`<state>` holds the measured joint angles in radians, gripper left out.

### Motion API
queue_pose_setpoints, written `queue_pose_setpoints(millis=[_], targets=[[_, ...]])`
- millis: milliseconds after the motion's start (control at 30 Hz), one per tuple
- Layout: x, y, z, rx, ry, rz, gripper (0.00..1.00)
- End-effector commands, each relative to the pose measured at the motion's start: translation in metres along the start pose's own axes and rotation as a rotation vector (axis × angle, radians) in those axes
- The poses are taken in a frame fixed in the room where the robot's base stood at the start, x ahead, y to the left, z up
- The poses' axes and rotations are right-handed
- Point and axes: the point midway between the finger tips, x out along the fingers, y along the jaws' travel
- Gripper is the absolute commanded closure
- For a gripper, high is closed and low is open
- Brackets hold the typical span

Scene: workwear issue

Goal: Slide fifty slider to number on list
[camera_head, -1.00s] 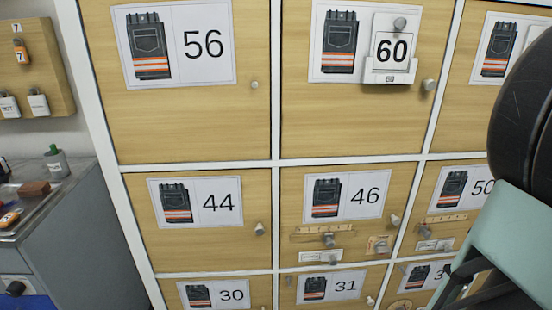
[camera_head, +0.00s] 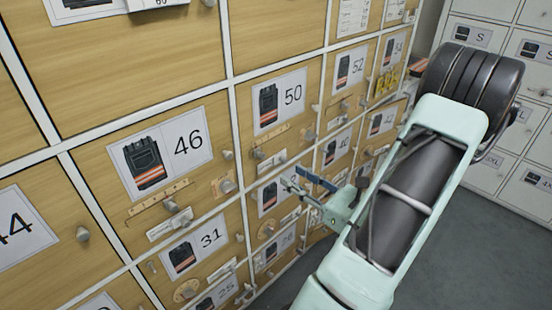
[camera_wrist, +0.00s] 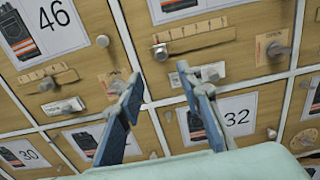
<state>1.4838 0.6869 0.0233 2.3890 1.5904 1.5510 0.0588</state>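The locker door numbered 50 (camera_head: 293,95) has a wooden slider strip (camera_head: 272,139) with a grey knob (camera_head: 258,153) near its left end and a small white card below. In the wrist view the strip (camera_wrist: 205,34) and knob (camera_wrist: 160,52) show at top centre; the door's number is cut off. My gripper (camera_wrist: 158,78) is open and empty, its two blue fingers pointing up toward this door. The knob is just beyond the gap between the fingertips, apart from them. In the head view my gripper (camera_head: 296,178) is low and right of the knob.
Door 46 (camera_head: 190,142) at left has its own slider and knob.

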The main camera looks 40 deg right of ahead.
Motion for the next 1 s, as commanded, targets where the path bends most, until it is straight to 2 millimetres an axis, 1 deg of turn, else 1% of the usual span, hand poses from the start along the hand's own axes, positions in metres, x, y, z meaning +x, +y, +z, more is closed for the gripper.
queue_pose_setpoints(millis=[67,167,400,600,700,800,1000], targets=[[0.005,-0.001,0.0,0.013,-0.008,-0.007,0.67],[0.017,0.0,0.0,0.011,-0.007,-0.004,0.67],[0.063,0.0,0.0,0.008,-0.005,-0.002,0.67],[0.094,-0.001,0.0,0.007,-0.005,-0.004,0.67],[0.102,-0.001,0.0,0.007,-0.004,-0.005,0.67],[0.107,-0.001,0.001,0.007,-0.005,-0.005,0.67],[0.108,-0.001,0.001,0.007,-0.004,-0.006,0.67]])
